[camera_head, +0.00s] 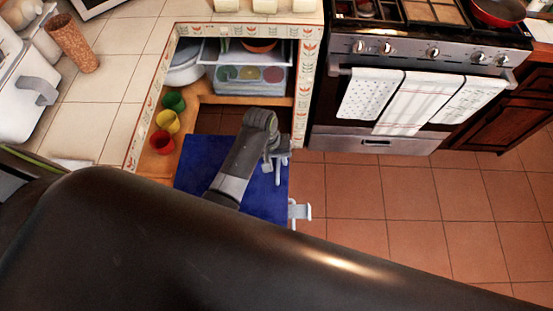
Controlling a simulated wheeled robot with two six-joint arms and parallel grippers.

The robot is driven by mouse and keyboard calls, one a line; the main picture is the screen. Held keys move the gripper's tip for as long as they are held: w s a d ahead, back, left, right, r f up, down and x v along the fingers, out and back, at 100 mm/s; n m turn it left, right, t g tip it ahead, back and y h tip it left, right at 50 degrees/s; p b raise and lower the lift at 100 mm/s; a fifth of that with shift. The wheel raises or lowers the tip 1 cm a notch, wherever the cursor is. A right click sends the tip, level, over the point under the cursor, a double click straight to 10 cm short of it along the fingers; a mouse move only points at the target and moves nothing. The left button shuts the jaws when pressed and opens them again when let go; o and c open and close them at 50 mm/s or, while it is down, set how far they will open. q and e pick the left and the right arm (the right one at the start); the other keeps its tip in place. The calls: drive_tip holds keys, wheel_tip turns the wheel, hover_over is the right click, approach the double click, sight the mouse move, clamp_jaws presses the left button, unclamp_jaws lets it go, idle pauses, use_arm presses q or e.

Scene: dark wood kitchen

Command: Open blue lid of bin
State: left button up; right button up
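A flat dark blue panel (203,163), which looks like the bin's blue lid, shows at the centre left beside the tiled counter. The bin's body is hidden, so I cannot tell whether the lid is raised. My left arm's grey end reaches over the panel, and my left gripper (279,166) is over its right side near the edge. Its fingers are small and seen from above, so their opening and any contact with the lid are unclear. My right gripper cannot be made out.
Green, yellow and red cups (167,121) stand on the wooden shelf left of the panel. A tiled counter (112,88) borders it. A stove (420,75) with hanging towels stands at the back right. The tiled floor (390,205) is clear. My dark body covers the foreground.

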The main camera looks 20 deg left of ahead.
use_arm(q)
drive_tip(key=shift+d+f, duration=0.1)
drive_tip(key=shift+f, duration=0.25)
use_arm(e)
drive_tip(key=shift+s, duration=0.15)
drive_tip(key=shift+d, duration=0.1)
use_arm(q)
clamp_jaws()
use_arm(e)
drive_tip(key=shift+d, duration=0.2)
use_arm(q)
drive_tip(key=shift+r, duration=0.1)
